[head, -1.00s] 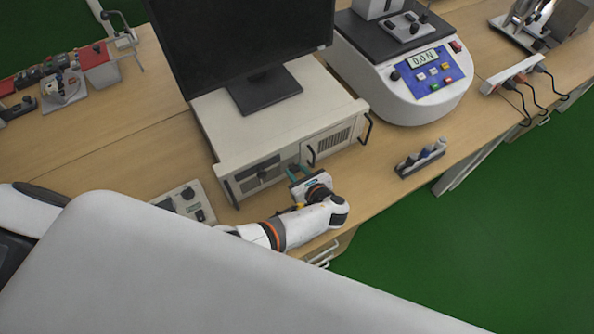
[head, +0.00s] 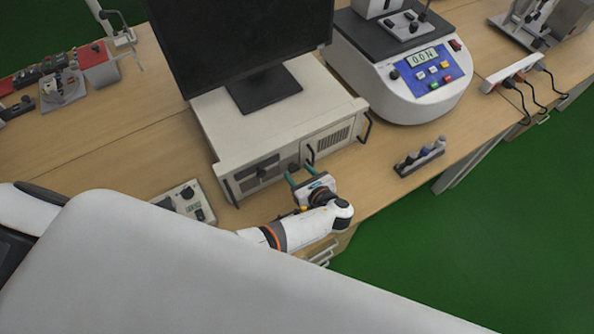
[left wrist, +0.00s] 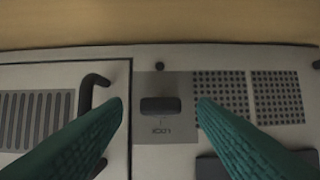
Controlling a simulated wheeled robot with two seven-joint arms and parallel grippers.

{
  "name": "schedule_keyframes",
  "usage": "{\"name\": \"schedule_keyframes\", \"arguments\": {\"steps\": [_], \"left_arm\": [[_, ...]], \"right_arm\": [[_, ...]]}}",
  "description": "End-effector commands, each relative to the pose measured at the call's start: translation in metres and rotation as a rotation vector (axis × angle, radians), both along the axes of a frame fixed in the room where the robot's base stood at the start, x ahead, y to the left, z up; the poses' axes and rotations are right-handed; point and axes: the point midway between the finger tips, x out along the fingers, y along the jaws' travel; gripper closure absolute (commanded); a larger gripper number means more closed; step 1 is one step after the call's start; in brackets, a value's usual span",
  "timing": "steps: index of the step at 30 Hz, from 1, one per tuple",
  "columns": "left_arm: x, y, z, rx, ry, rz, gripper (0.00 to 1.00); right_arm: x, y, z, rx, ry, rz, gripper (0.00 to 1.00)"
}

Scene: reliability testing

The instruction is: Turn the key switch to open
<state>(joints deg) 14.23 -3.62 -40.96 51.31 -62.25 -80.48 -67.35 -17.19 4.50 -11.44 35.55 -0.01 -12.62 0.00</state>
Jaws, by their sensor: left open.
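The key switch (left wrist: 160,106) is a dark, horizontal bar-shaped knob on a grey square plate in the left wrist view. It sits in the front panel of the pale computer case (head: 240,118), under the monitor. In the head view the switch (head: 293,167) is a small dark spot. My left gripper (head: 300,174) is open, its two green fingers pointing at the panel. In the left wrist view the fingertips (left wrist: 160,100) lie on either side of the switch with gaps, apart from it. My right gripper is not in view.
The case has dark handles (head: 365,128) and vents (left wrist: 250,95) beside the switch. A control box (head: 186,197) is at left. A small rack (head: 420,158) stands at right, and a test machine (head: 425,85) behind it. The bench edge is close below the gripper.

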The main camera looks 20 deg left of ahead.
Motion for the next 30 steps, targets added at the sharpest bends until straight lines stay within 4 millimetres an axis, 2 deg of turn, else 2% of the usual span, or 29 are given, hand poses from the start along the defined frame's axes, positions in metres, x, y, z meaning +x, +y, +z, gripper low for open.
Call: {"name": "schedule_keyframes", "arguments": {"steps": [6,13,19,30], "left_arm": [[-0.028,-0.037,0.016,-0.005,0.001,-0.002,0.47],[-0.050,-0.065,0.032,-0.003,0.001,0.000,0.47],[-0.058,-0.075,0.038,-0.002,0.000,0.000,0.47],[-0.058,-0.075,0.039,-0.002,0.001,0.000,0.47]], "right_arm": [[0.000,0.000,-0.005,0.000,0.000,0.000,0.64],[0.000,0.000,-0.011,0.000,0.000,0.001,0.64],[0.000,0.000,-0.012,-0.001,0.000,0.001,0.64],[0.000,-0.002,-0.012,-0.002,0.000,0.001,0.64]]}}
